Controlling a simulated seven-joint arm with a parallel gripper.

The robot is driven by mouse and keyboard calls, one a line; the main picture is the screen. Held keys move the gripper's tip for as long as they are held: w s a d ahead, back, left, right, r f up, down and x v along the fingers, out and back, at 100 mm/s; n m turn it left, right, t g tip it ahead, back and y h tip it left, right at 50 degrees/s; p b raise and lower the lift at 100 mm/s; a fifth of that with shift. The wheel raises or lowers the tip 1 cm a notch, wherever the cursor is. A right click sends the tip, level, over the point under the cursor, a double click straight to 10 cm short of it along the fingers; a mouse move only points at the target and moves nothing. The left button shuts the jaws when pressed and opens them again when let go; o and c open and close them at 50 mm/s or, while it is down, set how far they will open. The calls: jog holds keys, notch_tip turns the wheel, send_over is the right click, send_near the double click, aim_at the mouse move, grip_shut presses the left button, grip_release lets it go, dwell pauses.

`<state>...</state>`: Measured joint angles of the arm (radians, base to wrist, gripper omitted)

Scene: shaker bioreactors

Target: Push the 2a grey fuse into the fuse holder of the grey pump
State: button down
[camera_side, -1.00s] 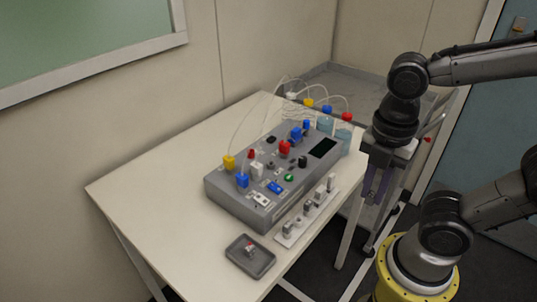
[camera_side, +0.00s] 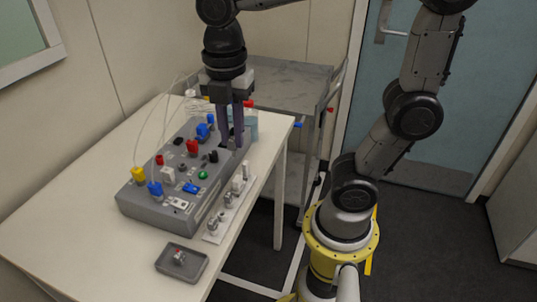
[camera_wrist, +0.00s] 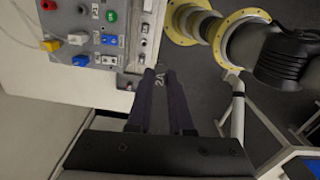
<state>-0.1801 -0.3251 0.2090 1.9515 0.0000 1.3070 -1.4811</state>
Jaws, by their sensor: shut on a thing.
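My gripper (camera_side: 232,142) points down at the back right end of the grey console (camera_side: 135,203) in the side view. In the wrist view its fingers (camera_wrist: 160,74) are shut on a small grey fuse marked 2A (camera_wrist: 159,82). The fuse is mostly hidden between the fingers and cannot be made out in the side view. I cannot tell whether it touches the console. Which fitting on the console is the grey pump's fuse holder is not clear, and the fingers hide part of that end.
A white rack (camera_side: 211,238) with several small fuses stands along the console's right side. A dark tray (camera_side: 162,268) holding a small part lies in front. Coloured plugs and thin tubes rise from the console. The table (camera_side: 60,235) is clear at left.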

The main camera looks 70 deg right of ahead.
jog(key=w+r, duration=0.2)
jog(key=w, duration=0.5)
jog(key=m, duration=0.1)
send_over(161, 163)
notch_tip(161, 163, down, 8)
jog(key=f, duration=0.1)
jog(key=shift+w+d+f, duration=0.15)
jog(key=shift+w+f, duration=0.05)
jog(key=shift+f, duration=0.65)
jog(key=shift+w+d+f, duration=0.15)
jog(key=shift+w+f, duration=0.05)
jog(key=shift+f, duration=0.65)
jog(key=shift+f, duration=1.35)
jog(key=c, duration=0.7)
grip_release()
jog(key=shift+c, duration=0.2)
